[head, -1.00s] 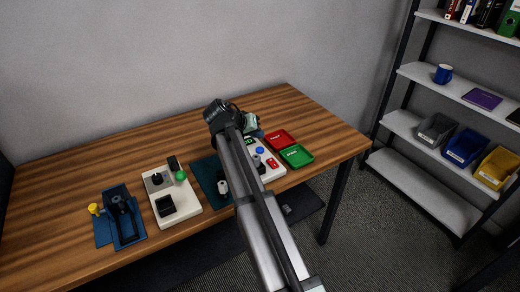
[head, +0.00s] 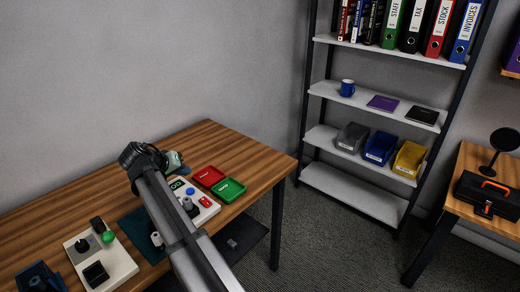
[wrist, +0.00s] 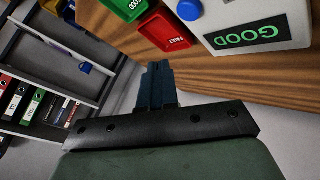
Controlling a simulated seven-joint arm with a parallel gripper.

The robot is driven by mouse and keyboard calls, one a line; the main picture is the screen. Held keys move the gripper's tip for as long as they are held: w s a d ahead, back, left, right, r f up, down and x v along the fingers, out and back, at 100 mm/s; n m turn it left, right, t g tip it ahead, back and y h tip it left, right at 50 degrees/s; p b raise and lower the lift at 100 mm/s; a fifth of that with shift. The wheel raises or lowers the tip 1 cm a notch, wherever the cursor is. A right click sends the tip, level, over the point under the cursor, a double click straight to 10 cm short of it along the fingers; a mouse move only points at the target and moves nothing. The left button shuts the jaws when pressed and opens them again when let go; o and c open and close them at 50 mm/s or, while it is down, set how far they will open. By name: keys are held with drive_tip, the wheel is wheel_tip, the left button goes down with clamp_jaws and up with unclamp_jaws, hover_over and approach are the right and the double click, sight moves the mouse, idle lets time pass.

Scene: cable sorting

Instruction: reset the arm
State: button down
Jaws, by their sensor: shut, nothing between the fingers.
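My gripper (wrist: 157,72) shows in the wrist view with its dark fingers together and nothing between them. In the head view my arm reaches over the wooden table, and its hand hangs at the back of the white tester (head: 207,204); the fingertips are hidden there. In the wrist view the tester (wrist: 295,20) reads GOOD in green on its display, and the fingers are apart from it. The red tray (head: 208,176) and green tray (head: 229,190) lie to the right of the tester and look empty. No cable can be made out.
A white control box (head: 118,262) with a green knob and a blue fixture (head: 38,278) stand on the left of the table (head: 262,170). A dark teal mat (head: 140,226) is partly behind my arm. A shelf (head: 352,190) with bins and a side table (head: 478,165) stand right.

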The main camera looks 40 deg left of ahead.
drive_tip(key=shift+w, duration=0.1)
